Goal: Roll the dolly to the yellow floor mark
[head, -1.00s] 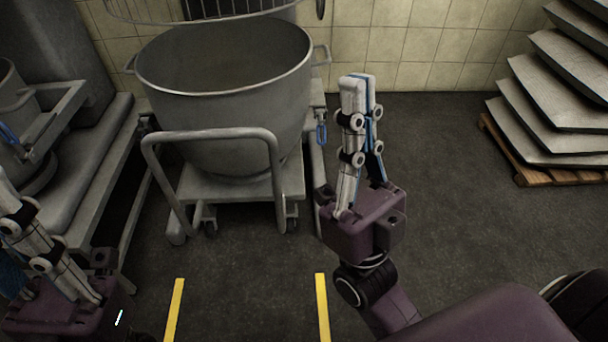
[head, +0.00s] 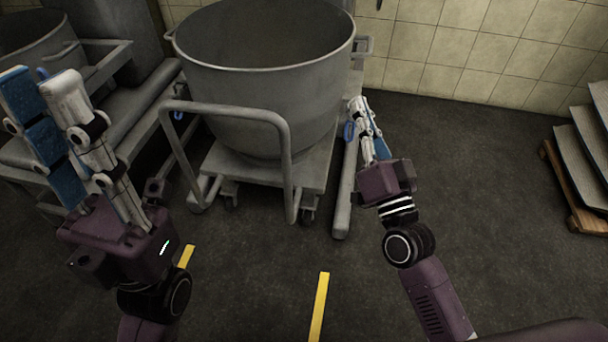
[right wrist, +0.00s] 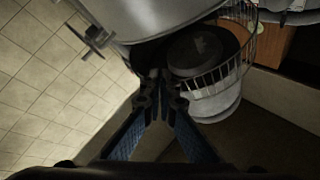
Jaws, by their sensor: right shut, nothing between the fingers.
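The dolly (head: 308,176) is a grey wheeled platform with a tubular push handle (head: 226,113) at its near side. It carries a large steel bowl (head: 265,90). Two yellow floor strips, left (head: 187,256) and right (head: 320,306), lie nearer than the dolly; my left gripper's body partly hides the left strip. My left gripper (head: 40,82) is open and empty, left of the push handle and apart from it. My right gripper (head: 358,101) is shut and empty, just right of the bowl; whether it touches anything is unclear. It also shows in the right wrist view (right wrist: 160,76).
A grey machine base leg (head: 346,190) runs along the dolly's right side. Grey machinery with another bowl (head: 28,45) stands at left. Dark floor is clear between. A tiled wall closes the back.

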